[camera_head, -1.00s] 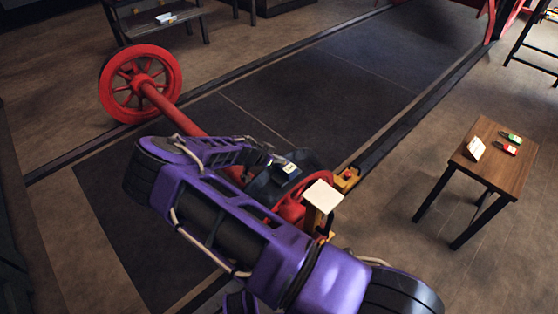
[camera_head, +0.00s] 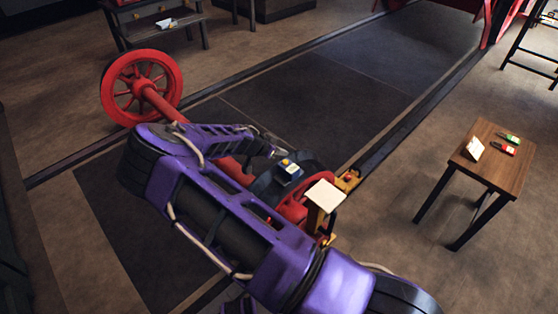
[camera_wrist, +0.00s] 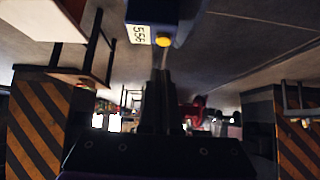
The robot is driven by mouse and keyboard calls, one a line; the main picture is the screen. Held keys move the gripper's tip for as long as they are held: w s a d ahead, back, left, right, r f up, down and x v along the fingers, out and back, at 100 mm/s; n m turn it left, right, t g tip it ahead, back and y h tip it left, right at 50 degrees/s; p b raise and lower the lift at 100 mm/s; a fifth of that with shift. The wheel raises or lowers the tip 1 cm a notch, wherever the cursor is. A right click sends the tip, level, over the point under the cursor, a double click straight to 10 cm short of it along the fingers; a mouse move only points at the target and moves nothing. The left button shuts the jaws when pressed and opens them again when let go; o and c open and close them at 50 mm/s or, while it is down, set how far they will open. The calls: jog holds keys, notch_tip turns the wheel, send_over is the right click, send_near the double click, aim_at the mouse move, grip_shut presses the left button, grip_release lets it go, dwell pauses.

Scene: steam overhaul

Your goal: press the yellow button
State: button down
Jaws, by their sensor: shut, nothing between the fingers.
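A small dark blue box (camera_head: 291,173) with a yellow button (camera_head: 286,161) on it sits near the near end of the red axle in the head view. In the wrist view the yellow button (camera_wrist: 163,40) shows at the top centre, on the lower edge of the blue box (camera_wrist: 170,12), beside a white number label (camera_wrist: 138,34). My gripper (camera_head: 274,151) is shut and empty, just to the left of the box. In the wrist view its closed fingers (camera_wrist: 160,76) point up toward the button. I cannot tell whether the tips touch it.
A red spoked wheel (camera_head: 141,84) stands on the axle's far end. A yellow stand with a pale square plate (camera_head: 325,195) is right of the box. A wooden table (camera_head: 512,170) with small items is at the right. The dark floor beyond is clear.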

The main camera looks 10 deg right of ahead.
jog(key=v, duration=0.8)
jog(key=shift+a+r+p, duration=0.15)
jog(key=shift+r+p, duration=0.2)
jog(key=shift+r, duration=0.05)
